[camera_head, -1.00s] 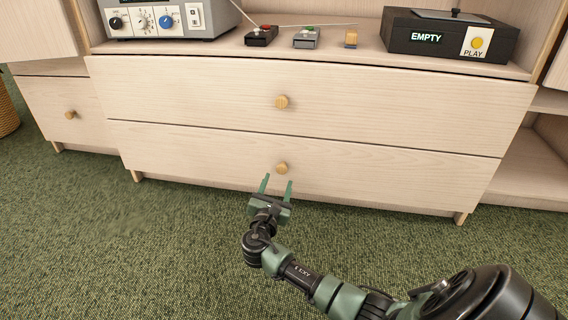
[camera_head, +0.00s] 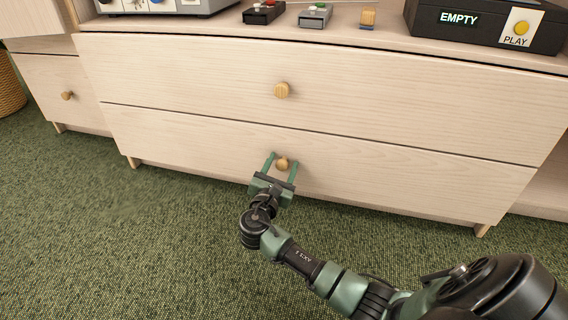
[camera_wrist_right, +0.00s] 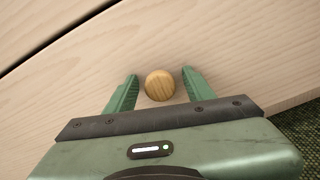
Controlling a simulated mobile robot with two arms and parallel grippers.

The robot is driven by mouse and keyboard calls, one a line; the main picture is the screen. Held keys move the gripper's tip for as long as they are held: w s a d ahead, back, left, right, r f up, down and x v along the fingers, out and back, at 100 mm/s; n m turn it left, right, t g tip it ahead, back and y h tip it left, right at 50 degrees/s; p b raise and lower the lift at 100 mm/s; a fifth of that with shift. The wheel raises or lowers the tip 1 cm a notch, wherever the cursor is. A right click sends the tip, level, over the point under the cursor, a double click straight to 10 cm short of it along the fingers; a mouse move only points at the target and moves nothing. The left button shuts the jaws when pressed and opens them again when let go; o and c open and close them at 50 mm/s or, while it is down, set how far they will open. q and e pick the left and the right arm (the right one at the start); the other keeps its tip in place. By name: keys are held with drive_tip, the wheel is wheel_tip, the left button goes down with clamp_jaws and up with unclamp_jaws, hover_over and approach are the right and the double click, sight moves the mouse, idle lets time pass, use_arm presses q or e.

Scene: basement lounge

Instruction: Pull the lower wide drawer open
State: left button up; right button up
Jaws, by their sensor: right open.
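The lower wide drawer (camera_head: 400,180) is shut, flush under the upper wide drawer (camera_head: 400,100). Its round wooden knob (camera_head: 282,163) sits in the middle of its front. My right gripper (camera_head: 281,160) is open, with one green finger on each side of the knob. In the right wrist view the knob (camera_wrist_right: 160,85) lies between the two fingertips (camera_wrist_right: 160,82), with a gap on both sides. My left gripper is out of view.
A smaller drawer with a knob (camera_head: 67,95) is at the left. On the cabinet top are a black box reading EMPTY (camera_head: 480,22), small pedal-like devices (camera_head: 315,15) and a grey device with knobs (camera_head: 165,6). Green carpet (camera_head: 130,240) in front is clear.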

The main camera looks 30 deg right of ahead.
clamp_jaws()
idle(1.3)
